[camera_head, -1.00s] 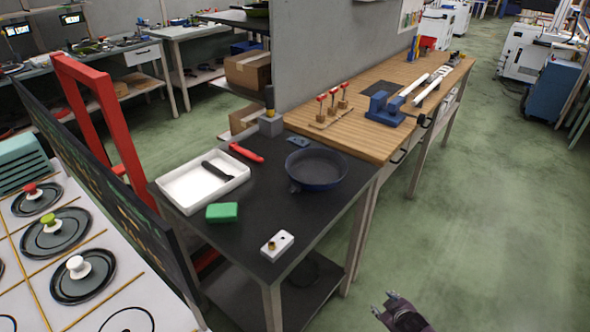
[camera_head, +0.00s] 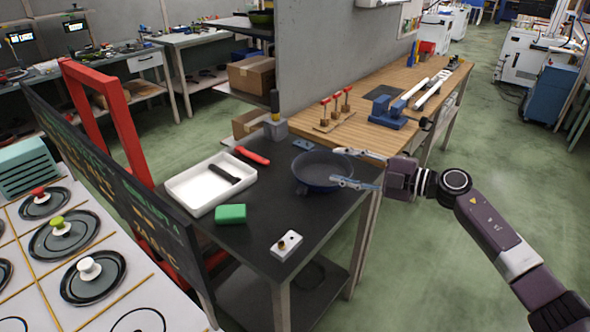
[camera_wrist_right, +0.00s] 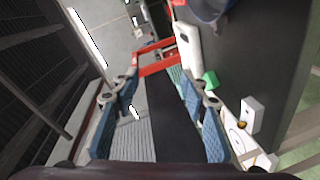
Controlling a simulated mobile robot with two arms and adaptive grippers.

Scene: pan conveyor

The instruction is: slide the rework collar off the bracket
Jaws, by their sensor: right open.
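My right gripper (camera_head: 337,166) is open and empty, and its fingers overlap the right rim of the dark blue pan (camera_head: 320,168) in the head view. I cannot tell its height above the pan. In the wrist view its two blue fingers (camera_wrist_right: 158,102) are spread, with nothing between them. I cannot tell for sure which thing is the rework collar or the bracket. A white block with a brass fitting (camera_head: 286,244) sits at the black table's front edge. A grey base with a dark upright piece (camera_head: 275,127) stands at the table's back. My left gripper is not in view.
The black table (camera_head: 262,200) also holds a white tray (camera_head: 182,206) with a black handle, a green block (camera_head: 231,213) and a red tool (camera_head: 252,156). A red frame (camera_head: 128,140) and dark panel stand left. A wooden bench (camera_head: 350,132) adjoins behind.

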